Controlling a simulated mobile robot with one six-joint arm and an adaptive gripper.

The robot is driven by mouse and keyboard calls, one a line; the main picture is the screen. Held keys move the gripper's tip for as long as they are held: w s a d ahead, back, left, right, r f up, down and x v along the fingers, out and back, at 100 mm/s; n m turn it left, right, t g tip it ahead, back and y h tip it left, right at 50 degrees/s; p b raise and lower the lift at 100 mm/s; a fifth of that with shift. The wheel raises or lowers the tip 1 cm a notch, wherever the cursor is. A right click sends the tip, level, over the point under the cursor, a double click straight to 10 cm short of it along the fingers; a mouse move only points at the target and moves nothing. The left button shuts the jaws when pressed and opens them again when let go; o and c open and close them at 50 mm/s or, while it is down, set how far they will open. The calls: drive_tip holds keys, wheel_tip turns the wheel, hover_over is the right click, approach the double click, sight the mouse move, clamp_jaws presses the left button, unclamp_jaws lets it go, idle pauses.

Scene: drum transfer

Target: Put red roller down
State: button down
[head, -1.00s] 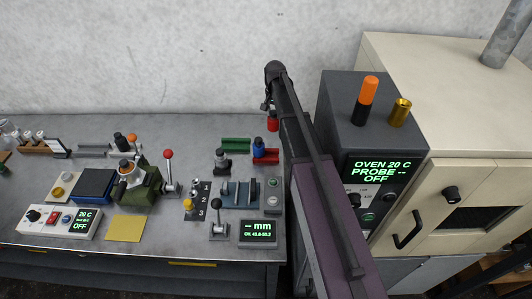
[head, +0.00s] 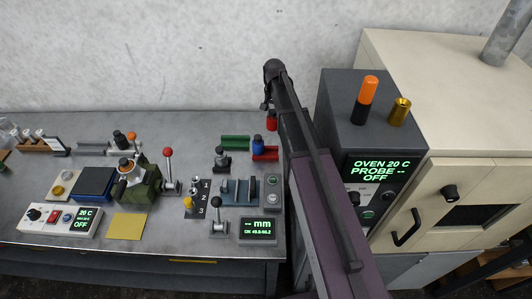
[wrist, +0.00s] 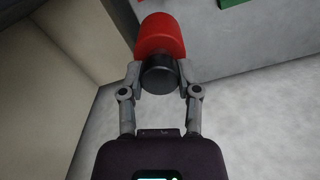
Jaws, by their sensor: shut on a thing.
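The red roller (wrist: 160,37) has a red body and a black end. In the wrist view my gripper (wrist: 159,69) is shut on it, with a finger on each side of the black end. In the head view the red roller (head: 271,122) hangs at the end of my arm, near the back of the bench; my gripper's fingers are small and dark there. Left of and below the roller in the picture are a red holder (head: 266,157) with a blue roller (head: 258,144) at it, and a green holder (head: 235,142).
The grey bench (head: 215,123) is bare along its back, by the wall. A dark roller on a stand (head: 222,159), a gauge display (head: 258,229) and a lever (head: 217,210) stand in front. The oven (head: 450,110) and its dark control box (head: 345,110) rise to the right.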

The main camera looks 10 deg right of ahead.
drive_tip(key=s+r+p, duration=0.1)
drive_tip(key=s+r, duration=0.1)
drive_tip(key=s, duration=0.3)
drive_tip(key=shift+s+a+n, duration=0.3)
drive_tip(key=shift+s+a, duration=0.05)
drive_tip(key=shift+a, duration=0.1)
drive_tip(key=shift+f, duration=0.1)
wheel_tip(320, 180, down, 6)
drive_tip(key=b, duration=0.5)
drive_tip(key=shift+b, duration=0.4)
drive_tip(key=shift+f, duration=0.1)
drive_tip(key=shift+f+b, duration=1.85)
drive_tip(key=shift+f, duration=0.1)
drive_tip(key=shift+c, duration=1.6)
unclamp_jaws()
